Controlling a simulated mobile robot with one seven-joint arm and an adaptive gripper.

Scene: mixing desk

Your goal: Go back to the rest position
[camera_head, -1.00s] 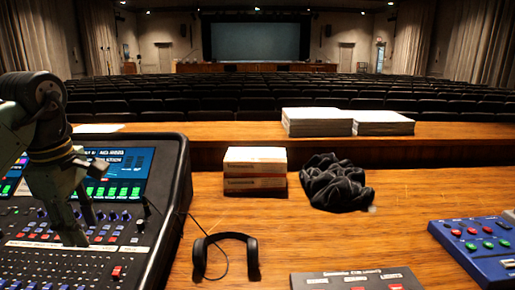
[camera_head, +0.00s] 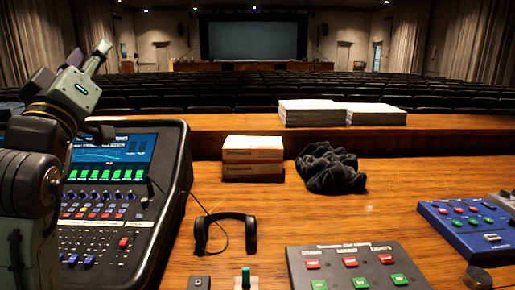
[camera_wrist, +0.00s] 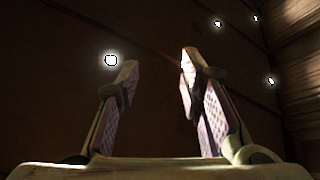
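My gripper (camera_head: 98,52) is raised above the mixing console at the left of the head view, pointing up and to the right. In the wrist view my gripper (camera_wrist: 157,75) has its two fingers apart with nothing between them. Behind the fingers are dark ceiling panels with several bright lamps. My arm covers the left part of the mixing console (camera_head: 178,165), including part of its screen.
Headphones (camera_head: 232,217), stacked boxes (camera_head: 252,158) and a black cloth (camera_head: 328,168) lie on the wooden desk (camera_head: 280,200). A grey button box (camera_head: 355,268) is at front and a blue one (camera_head: 468,225) at right. Paper stacks (camera_head: 312,112) lie on the ledge behind.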

